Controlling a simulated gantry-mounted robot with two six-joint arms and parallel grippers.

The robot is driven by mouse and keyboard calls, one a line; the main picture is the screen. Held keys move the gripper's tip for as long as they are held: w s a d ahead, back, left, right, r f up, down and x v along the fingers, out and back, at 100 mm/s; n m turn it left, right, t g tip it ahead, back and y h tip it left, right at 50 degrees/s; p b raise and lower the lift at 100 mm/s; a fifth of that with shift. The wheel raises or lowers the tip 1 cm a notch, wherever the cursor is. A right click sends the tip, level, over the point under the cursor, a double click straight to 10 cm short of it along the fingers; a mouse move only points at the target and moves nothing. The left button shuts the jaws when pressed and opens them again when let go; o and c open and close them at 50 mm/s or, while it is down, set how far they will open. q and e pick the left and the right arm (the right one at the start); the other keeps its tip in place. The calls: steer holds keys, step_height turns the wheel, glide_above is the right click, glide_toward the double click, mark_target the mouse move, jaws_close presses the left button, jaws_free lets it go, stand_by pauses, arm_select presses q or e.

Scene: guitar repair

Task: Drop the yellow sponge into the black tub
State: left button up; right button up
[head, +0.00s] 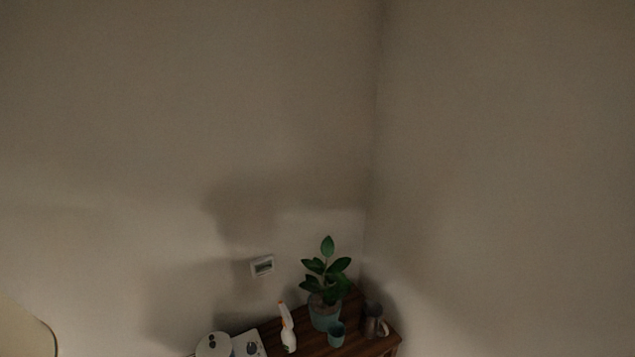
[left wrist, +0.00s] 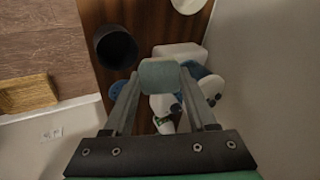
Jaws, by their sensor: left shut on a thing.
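My left gripper (left wrist: 160,78) shows in the left wrist view, shut on a pale grey-green block (left wrist: 160,72) between its fingertips. No yellow shows on the block's visible face, so I cannot tell whether it is the sponge. A round black tub (left wrist: 115,47) stands on the brown wooden surface, up and to the left of the held block in the picture. The block appears apart from the tub. Neither gripper nor the tub shows in the head view. My right gripper is in neither view.
White and blue items (left wrist: 197,80) lie around and behind the held block. A white round thing (left wrist: 187,4) is at the top edge. A yellow-brown textured block (left wrist: 28,93) is at left. The head view shows a potted plant (head: 326,280) on a wooden top near the wall corner.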

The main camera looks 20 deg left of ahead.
arm_select(q)
steer(key=shift+s+d+r+p, duration=0.15)
steer(key=shift+s+d+r, duration=0.05)
steer(key=shift+d, duration=0.2)
steer(key=shift+s+d+r+p, duration=0.15)
steer(key=shift+d+r, duration=0.05)
steer(key=shift+d, duration=0.15)
step_height(320, 180, down, 6)
steer(key=b, duration=0.6)
steer(key=shift+f, duration=0.15)
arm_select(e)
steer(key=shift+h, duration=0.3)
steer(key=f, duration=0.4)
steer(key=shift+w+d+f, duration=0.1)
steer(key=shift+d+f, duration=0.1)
arm_select(q)
steer(key=o, duration=1.3)
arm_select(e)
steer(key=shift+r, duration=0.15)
